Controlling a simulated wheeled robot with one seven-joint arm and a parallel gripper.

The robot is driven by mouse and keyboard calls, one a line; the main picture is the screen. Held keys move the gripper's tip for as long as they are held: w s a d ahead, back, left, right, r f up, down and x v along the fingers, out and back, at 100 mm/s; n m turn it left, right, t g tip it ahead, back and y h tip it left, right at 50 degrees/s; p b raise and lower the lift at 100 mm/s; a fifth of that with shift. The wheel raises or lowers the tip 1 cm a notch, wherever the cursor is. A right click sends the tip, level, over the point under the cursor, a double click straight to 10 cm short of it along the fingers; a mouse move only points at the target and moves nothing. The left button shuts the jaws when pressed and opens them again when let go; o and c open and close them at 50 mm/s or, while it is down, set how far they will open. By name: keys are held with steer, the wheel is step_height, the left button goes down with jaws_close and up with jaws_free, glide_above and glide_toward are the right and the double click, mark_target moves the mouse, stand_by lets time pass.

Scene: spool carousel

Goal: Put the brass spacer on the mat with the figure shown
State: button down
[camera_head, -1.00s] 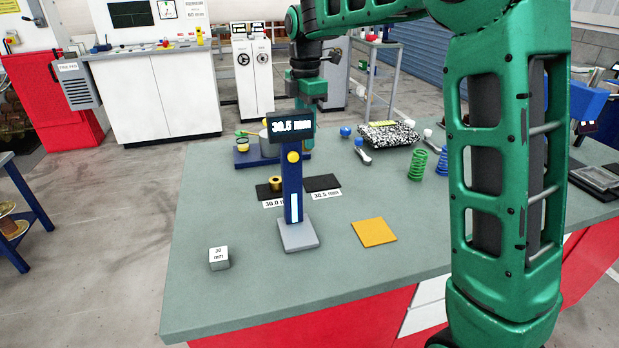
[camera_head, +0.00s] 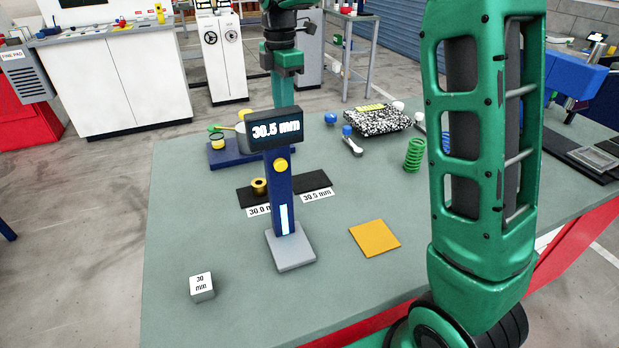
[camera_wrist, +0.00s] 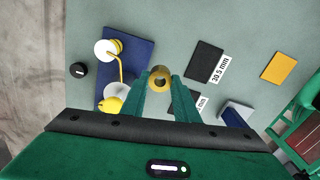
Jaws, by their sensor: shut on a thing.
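In the wrist view my gripper (camera_wrist: 160,80) is shut on a brass spacer (camera_wrist: 160,70), a gold ring with a dark hole, held above the bench. In the head view the fingertips and held spacer are hidden behind the gauge. The gauge display (camera_head: 276,131) reads 30.5 mm. Two dark mats lie behind the gauge post: the 30.0 mm mat (camera_head: 249,198) at left and the 30.5 mm mat (camera_head: 316,182) at right, also in the wrist view (camera_wrist: 203,60). Another brass ring (camera_head: 259,186) stands on the 30.0 mm mat. The 30.5 mm mat looks bare.
The gauge post (camera_head: 280,195) rises in front of the mats. A blue tray (camera_head: 222,158) with fittings is behind. An orange square (camera_head: 374,238) lies front right, a 30 mm block (camera_head: 202,287) front left. Springs (camera_head: 414,156) and a speckled block (camera_head: 378,121) are right.

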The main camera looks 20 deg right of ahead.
steer(key=shift+a, duration=0.7)
steer(key=s+d+f, duration=0.1)
steer(key=s+f, duration=0.1)
steer(key=s, duration=0.1)
steer(key=s+d+f, duration=0.1)
steer(key=s+f, duration=0.1)
steer(key=s, duration=0.2)
steer(key=s+d+f, duration=0.2)
steer(key=s+f, duration=0.1)
steer(key=s, duration=0.1)
steer(key=shift+f, duration=2.05)
steer(key=c, duration=1.4)
jaws_free()
